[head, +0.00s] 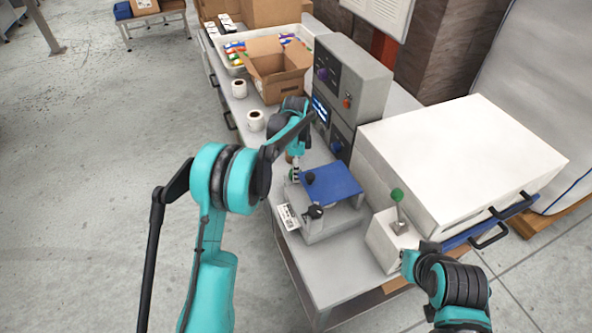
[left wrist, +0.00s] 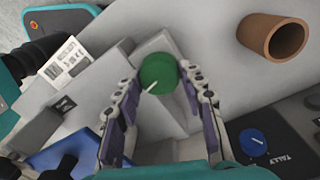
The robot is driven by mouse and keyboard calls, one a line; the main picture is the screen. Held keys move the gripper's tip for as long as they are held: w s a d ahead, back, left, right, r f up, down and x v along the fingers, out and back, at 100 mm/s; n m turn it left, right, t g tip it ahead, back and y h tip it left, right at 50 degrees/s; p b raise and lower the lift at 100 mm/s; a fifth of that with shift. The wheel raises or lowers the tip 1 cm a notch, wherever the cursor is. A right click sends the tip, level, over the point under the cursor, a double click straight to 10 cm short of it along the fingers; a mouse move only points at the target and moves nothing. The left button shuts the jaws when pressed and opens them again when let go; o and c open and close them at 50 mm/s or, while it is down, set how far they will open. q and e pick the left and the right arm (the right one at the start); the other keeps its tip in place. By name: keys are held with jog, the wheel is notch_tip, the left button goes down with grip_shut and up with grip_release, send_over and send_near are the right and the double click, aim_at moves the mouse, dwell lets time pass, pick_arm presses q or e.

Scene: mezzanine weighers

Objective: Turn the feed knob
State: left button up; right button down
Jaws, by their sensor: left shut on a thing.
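A green round knob (left wrist: 158,70) with a white pointer line sits on a grey housing in the left wrist view. My left gripper (left wrist: 165,86) has one finger on each side of it and is shut on it. In the head view my left gripper (head: 295,174) is low beside the blue-topped scale (head: 334,182), and the green knob is hidden there. I cannot read a label on the green knob. A blue knob (left wrist: 252,142) is on a dark panel marked TALLY. My right gripper (head: 407,262) is by the grey lever box; its fingers are too unclear to judge.
A grey box with a green-topped lever (head: 397,196) stands right of the scale. A large white-topped cabinet (head: 465,150) and a grey control box (head: 358,80) stand behind. A brown tube (left wrist: 275,38) is near the left gripper. Label rolls (head: 255,121) and an open carton (head: 277,66) lie farther back.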

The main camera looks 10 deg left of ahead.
dwell(0.3)
pick_arm(q)
jog(key=o, duration=1.2)
jog(key=shift+c, duration=0.2)
notch_tip(320, 180, up, 12)
jog(key=shift+w, duration=0.3)
jog(key=shift+a, duration=0.1)
